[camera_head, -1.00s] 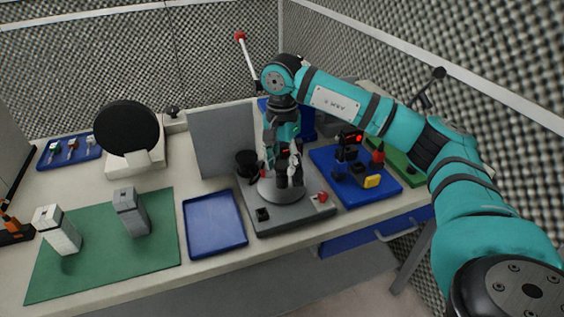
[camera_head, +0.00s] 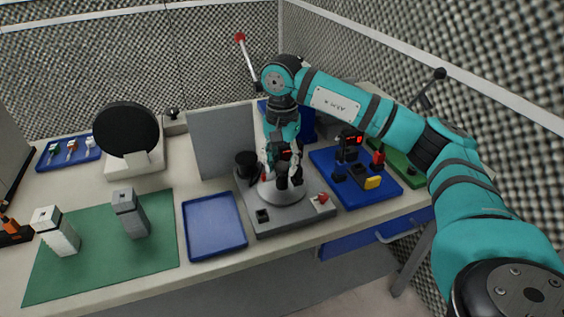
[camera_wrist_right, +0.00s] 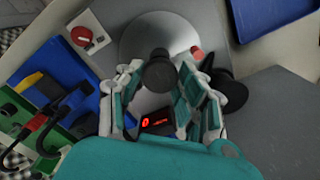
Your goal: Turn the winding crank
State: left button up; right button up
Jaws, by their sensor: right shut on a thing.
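The winding device has a grey base (camera_head: 292,218) with a pale round disc (camera_head: 283,196) on top. In the right wrist view the disc (camera_wrist_right: 150,35) has a red mark at its edge. A black round crank knob (camera_wrist_right: 159,72) stands over the disc, between the fingers of my right gripper (camera_wrist_right: 158,78). In the head view my right gripper (camera_head: 283,180) points down over the disc and is shut on the knob, hiding most of the crank. My left gripper is not in view.
A red switch (camera_head: 321,199) and a black spool-like part (camera_head: 246,164) sit on the base. An empty blue tray (camera_head: 214,222) lies to the left, a blue board with blocks (camera_head: 385,189) to the right. A grey upright panel (camera_head: 223,142) stands behind.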

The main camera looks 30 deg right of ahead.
aim_at(282, 165)
jog(key=shift+w+r, duration=0.15)
jog(key=shift+r, duration=0.15)
jog(key=o, duration=1)
jog(key=shift+c, duration=0.2)
jog(key=shift+o, duration=1)
jog(key=shift+f, duration=0.2)
notch_tip(282, 165, up, 12)
